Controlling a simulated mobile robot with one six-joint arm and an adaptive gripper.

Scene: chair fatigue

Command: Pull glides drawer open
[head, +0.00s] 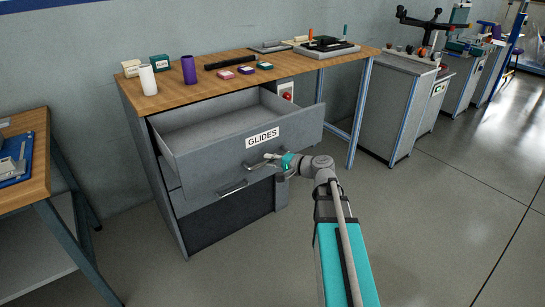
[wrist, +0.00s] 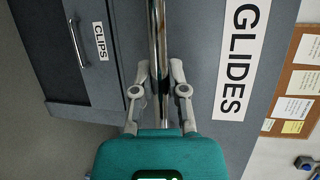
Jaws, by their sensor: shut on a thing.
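The grey glides drawer (head: 215,160), with a white GLIDES label (head: 262,138) on its front, is pulled well out of the cabinet. The part of its inside that shows looks empty. My gripper (head: 272,157) is at the drawer's front, just below the label. In the wrist view, my gripper (wrist: 160,78) is shut on the drawer's shiny metal handle (wrist: 158,28), one finger on each side of the bar. The GLIDES label (wrist: 236,60) lies beside it. In the head view, my gripper partly covers this handle.
A closed-looking CLIPS drawer (wrist: 85,45) with its own handle (wrist: 76,42) sits below. The wooden bench top (head: 205,83) above holds a white cylinder (head: 147,80), a purple cylinder (head: 189,70) and small boxes. Another table (head: 40,170) stands at left. Floor to the right is clear.

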